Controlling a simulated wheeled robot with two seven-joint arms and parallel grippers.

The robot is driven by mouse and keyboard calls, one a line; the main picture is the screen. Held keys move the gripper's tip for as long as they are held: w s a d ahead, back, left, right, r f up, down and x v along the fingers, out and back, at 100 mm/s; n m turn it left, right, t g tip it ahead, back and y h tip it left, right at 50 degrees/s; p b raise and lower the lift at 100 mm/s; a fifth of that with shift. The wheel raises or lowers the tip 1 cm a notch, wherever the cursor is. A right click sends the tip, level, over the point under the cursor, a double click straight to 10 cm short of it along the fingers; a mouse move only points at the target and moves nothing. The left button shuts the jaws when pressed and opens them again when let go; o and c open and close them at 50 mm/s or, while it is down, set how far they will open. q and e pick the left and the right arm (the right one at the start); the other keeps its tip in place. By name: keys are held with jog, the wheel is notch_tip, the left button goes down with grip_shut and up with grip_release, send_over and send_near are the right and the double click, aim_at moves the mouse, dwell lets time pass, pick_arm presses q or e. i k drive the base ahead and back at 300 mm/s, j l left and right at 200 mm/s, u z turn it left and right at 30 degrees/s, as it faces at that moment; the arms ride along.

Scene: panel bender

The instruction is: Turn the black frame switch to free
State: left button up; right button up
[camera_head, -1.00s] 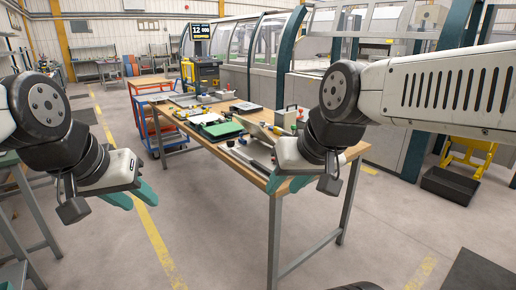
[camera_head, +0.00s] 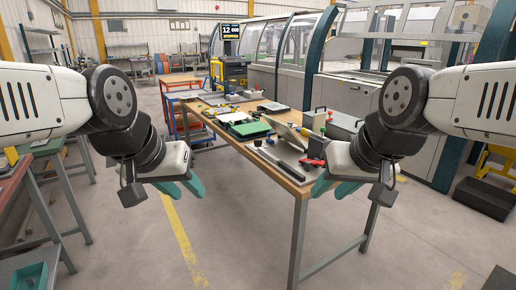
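I cannot make out the black frame switch in the head view; it is too small to tell or hidden. My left gripper (camera_head: 184,188) hangs above the floor left of the wooden workbench (camera_head: 284,180), its teal fingers apart and nothing between them. My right gripper (camera_head: 332,188) is in front of the bench's near right corner, its teal fingers also apart and empty. Neither gripper appears to touch anything.
The bench holds a green board (camera_head: 249,129), a red-handled tool (camera_head: 311,163) and several other parts. The panel bender (camera_head: 296,52) stands behind it. A black bin (camera_head: 484,198) is on the floor at right. The floor (camera_head: 230,245) in front is clear.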

aim_at(257, 144)
jog(key=i+j, duration=0.3)
jog(key=i, duration=0.2)
jog(key=i+j+u, duration=0.15)
jog(key=i+j, duration=0.15)
jog(key=i, duration=0.15)
jog(key=i+j, duration=0.25)
jog(key=i, duration=0.25)
jog(key=i+j+u, duration=0.15)
jog(key=i+j, duration=0.15)
jog(key=i, duration=0.2)
